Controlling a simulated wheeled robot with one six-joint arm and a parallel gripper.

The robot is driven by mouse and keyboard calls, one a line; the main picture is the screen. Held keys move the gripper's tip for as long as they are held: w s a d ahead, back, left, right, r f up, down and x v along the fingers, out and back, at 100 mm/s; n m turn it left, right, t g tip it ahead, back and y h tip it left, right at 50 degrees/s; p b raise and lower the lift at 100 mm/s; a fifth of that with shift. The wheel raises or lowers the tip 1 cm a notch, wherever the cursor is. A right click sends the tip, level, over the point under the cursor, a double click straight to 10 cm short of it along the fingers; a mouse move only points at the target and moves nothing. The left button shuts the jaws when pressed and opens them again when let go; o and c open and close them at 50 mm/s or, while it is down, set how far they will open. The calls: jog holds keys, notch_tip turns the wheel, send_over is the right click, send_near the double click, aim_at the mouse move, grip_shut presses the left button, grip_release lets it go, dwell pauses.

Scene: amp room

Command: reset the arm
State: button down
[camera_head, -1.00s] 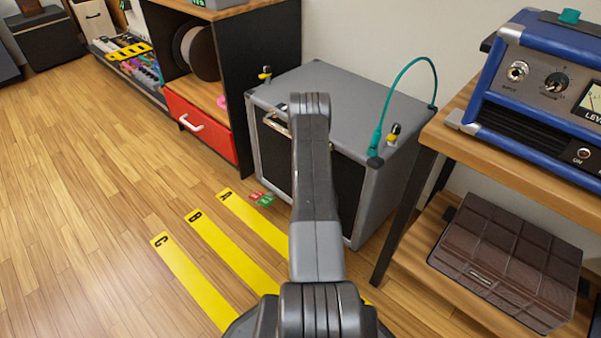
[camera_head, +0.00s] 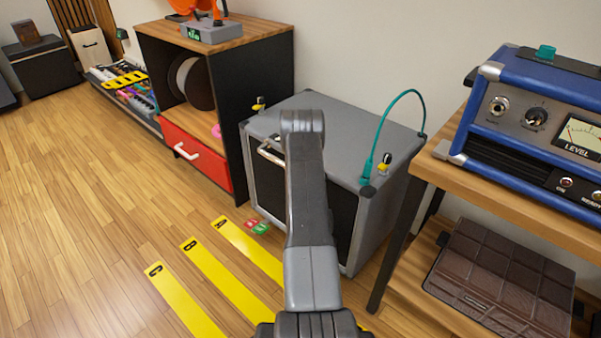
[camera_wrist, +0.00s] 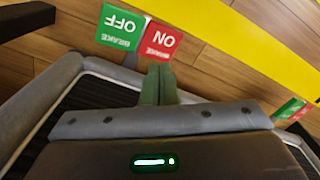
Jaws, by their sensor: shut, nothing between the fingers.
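My gripper (camera_wrist: 158,85) shows in the wrist view with its two green fingers together and nothing between them. In the head view my arm reaches forward over the front of a grey amp cabinet, and the arm hides the gripper there. The cabinet (camera_head: 345,115) has a black grille, a light handle and a teal cable arching over its top. In the wrist view the fingertips point toward a green OFF label (camera_wrist: 121,28) and a red ON label (camera_wrist: 156,40). I cannot tell if the fingers touch anything.
A wooden shelf (camera_head: 500,190) stands close on the right with a blue amp (camera_head: 530,120) on top and a brown tiled case (camera_head: 500,275) below. A black cabinet with a red drawer (camera_head: 195,150) stands left. Yellow floor strips (camera_head: 215,285) lie in front; the left floor is clear.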

notch_tip(320, 180, down, 7)
jog(key=b, duration=0.3)
jog(key=shift+r, duration=0.15)
